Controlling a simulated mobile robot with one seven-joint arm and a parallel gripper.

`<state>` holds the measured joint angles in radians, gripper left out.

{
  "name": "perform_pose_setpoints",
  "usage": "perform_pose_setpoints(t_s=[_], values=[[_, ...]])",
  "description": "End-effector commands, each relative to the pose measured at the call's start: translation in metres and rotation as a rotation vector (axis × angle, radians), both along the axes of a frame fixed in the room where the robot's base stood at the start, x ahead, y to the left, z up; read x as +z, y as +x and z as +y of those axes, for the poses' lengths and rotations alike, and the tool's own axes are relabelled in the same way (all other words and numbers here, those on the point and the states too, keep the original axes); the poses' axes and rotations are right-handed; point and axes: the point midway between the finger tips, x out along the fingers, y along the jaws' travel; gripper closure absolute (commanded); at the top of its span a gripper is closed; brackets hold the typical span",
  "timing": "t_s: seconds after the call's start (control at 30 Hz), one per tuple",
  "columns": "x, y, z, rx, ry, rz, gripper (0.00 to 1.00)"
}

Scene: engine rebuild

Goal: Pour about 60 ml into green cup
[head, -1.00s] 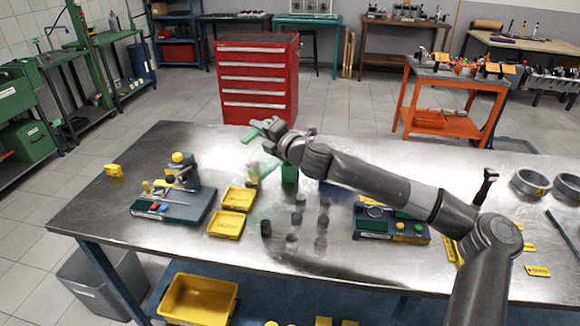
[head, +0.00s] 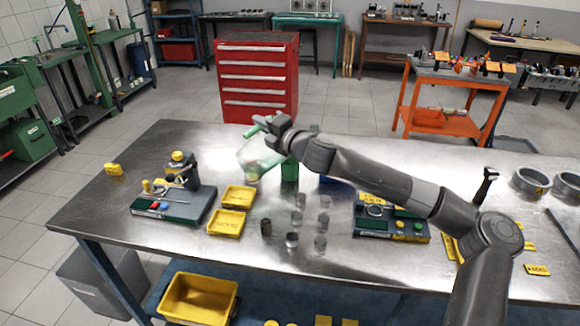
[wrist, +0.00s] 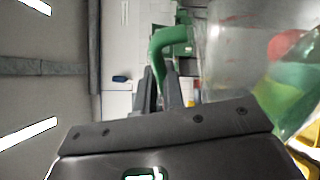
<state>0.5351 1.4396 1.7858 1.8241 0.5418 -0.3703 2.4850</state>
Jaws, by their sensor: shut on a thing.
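My gripper (head: 272,132) is above the back middle of the steel table, shut on the green handle of a clear jug (head: 258,157). The jug hangs tilted in the air, its see-through body left of and below the gripper. The wrist view shows the fingers (wrist: 162,90) on the green handle (wrist: 170,42), with the clear body (wrist: 240,55) at the right. A green cup (head: 290,172) stands on the table just below and right of the jug, partly covered by my arm. Its inside and the liquid level cannot be made out.
Yellow trays (head: 226,223) lie to the left, beside a grey fixture (head: 175,204). Several small cylinders (head: 292,240) stand in front. A blue thing (head: 328,180) is partly hidden behind my arm. A green-and-grey fixture (head: 385,228) is to the right. The table's left end is mostly clear.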

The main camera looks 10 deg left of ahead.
Motion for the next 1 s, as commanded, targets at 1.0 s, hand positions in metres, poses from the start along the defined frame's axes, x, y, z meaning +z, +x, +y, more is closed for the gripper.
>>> perform_pose_setpoints(t_s=[1.0], values=[[0.0037,0.0020,-0.0016,-0.001,0.016,0.026,1.00]])
